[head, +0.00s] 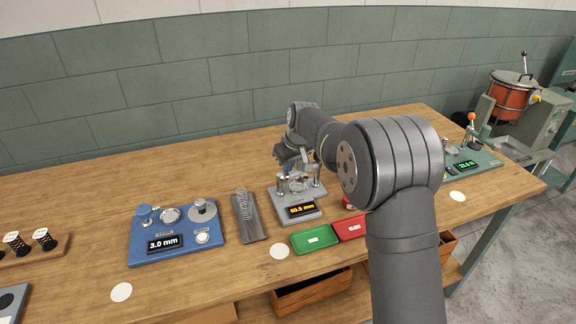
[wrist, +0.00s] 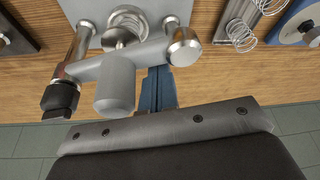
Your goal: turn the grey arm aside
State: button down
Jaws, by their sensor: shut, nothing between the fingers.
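The grey arm (wrist: 138,64) is a bar across the grey measuring device (wrist: 84,14) in the wrist view. A silver post (wrist: 185,45) stands at its right end, a black-tipped part (wrist: 60,97) at its left end, and a grey cylinder (wrist: 115,85) sticks out from its middle. My gripper (wrist: 158,76) is shut and empty, its blue fingers close beside the bar, right of the cylinder. I cannot tell whether they touch it. In the head view the device (head: 284,193) reads 50.5 mm, and my gripper (head: 303,160) is at its back, partly hidden.
A holder with a spring (head: 246,215) and a blue coiler (head: 172,246) stand to the left. A green tray (head: 313,238) and a red tray (head: 350,227) lie in front. My arm hides part of the bench's right side. The bench (head: 70,195) is clear at the back left.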

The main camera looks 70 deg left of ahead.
aim_at(293, 174)
jog(key=shift+d, duration=0.15)
jog(key=d+n, duration=0.1)
jog(key=d+n+g, duration=0.1)
jog(key=n, duration=0.1)
jog(key=shift+w+d+n, duration=0.3)
jog(key=shift+w+d, duration=0.1)
jog(key=w+d+n+g+h, duration=0.1)
jog(key=w+d+n+h, duration=0.2)
jog(key=w+d+n, duration=0.3)
jog(key=shift+w+n+g, duration=0.4)
jog(key=shift+w+n, duration=0.4)
jog(key=shift+n, duration=1.3)
jog(key=shift+w+d, duration=0.1)
jog(key=shift+d, duration=0.05)
